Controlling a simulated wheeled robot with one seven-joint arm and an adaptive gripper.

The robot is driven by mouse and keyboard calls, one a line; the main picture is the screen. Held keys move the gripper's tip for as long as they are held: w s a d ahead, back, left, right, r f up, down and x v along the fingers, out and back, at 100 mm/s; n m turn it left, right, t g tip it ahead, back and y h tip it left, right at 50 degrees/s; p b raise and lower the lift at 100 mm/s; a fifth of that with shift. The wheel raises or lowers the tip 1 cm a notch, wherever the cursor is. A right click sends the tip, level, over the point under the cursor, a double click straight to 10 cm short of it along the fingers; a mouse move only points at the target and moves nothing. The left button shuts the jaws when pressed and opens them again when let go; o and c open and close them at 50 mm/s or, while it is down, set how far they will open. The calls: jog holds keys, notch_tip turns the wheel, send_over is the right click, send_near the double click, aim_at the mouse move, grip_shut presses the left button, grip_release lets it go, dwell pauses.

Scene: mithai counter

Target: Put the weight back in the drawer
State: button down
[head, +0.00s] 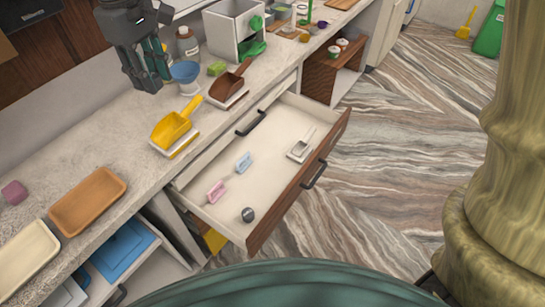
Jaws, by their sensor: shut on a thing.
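My dark gripper (148,68) is at the upper left, over the back of the counter, pointing down next to a blue bowl. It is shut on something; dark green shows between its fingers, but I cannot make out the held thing. The drawer (281,135) under the counter is pulled open. In it are a small dark round piece (248,214) near the front left corner, which looks like a weight, a pink tool (216,191), a light blue tool (243,162) and a grey-white tool (301,146).

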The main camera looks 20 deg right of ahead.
jog(key=w+d+f+m+b, duration=0.15)
jog(key=d+f, duration=0.25)
jog(key=f, duration=0.5)
jog(key=w+d+f+b, duration=0.2)
jog(key=w+d+f, duration=0.15)
jog(key=f, duration=0.65)
jog(key=w+d+f+m+b, duration=0.15)
jog(key=d+f, duration=0.25)
jog(key=f, duration=0.5)
jog(key=shift+d+f+b, duration=1.55)
jog(key=shift+d+f, duration=0.95)
jog(key=shift+f, duration=2.45)
jog(key=shift+d+f+b, duration=1.5)
jog(key=shift+d+f, duration=1)
jog(key=shift+f, duration=2.4)
jog(key=shift+d+f+b, duration=1.55)
jog(key=shift+d+f, duration=0.95)
jog(key=shift+f, duration=2.45)
jog(key=shift+f, duration=0.15)
jog(key=c, duration=1)
grip_release()
notch_tip(320, 180, up, 12)
